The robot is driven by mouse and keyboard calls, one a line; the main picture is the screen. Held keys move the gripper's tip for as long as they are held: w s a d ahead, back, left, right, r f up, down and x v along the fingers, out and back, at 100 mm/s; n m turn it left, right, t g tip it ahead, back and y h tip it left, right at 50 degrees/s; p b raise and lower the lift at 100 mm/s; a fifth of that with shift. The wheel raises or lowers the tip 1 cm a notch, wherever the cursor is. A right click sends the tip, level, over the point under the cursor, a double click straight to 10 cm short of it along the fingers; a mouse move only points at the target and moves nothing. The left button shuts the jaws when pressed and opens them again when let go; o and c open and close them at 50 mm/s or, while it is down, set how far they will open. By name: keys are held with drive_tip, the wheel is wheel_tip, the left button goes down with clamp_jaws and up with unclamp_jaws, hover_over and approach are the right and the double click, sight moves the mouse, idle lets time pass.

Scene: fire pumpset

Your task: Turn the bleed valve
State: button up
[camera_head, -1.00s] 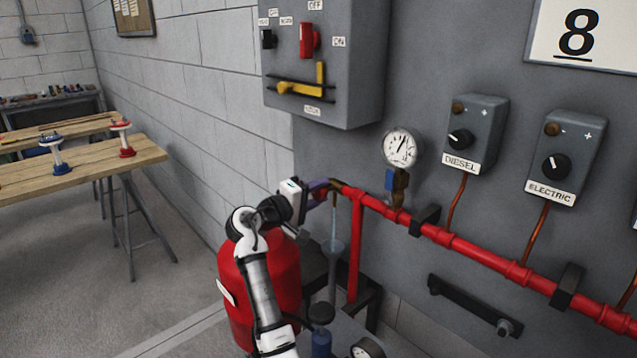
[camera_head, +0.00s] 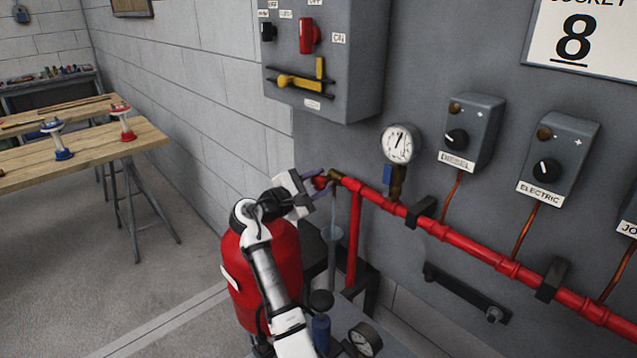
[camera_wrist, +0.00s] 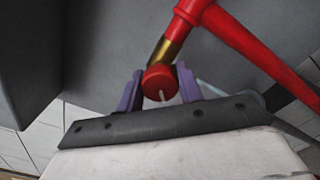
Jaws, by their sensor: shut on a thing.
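The bleed valve is a round red knob (camera_wrist: 158,82) with a pale line on its face, on a brass stub at the left end of the red pipe. In the wrist view my gripper (camera_wrist: 159,88) has one purple finger on each side of the knob and is shut on it. In the head view the knob (camera_head: 320,183) shows small between the purple fingers of my gripper (camera_head: 318,184). The brass stub (camera_head: 336,175) joins the knob to the red pipe (camera_head: 450,237).
A pressure gauge (camera_head: 398,144) stands on the pipe right of the valve. A red tank (camera_head: 270,270) stands below my arm. A grey control box (camera_head: 335,60) hangs above. A funnel (camera_head: 333,240) sits under the valve. A wooden table (camera_head: 90,145) is at left.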

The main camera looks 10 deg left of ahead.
drive_tip(key=shift+r+n, duration=0.1)
drive_tip(key=shift+n, duration=0.9)
drive_tip(key=o, duration=1)
drive_tip(key=shift+s+a, duration=0.2)
drive_tip(key=b+v, duration=0.4)
drive_tip(key=v, duration=0.9)
drive_tip(key=shift+b, duration=0.35)
drive_tip(key=shift+s+a, duration=0.1)
drive_tip(key=shift+s, duration=0.1)
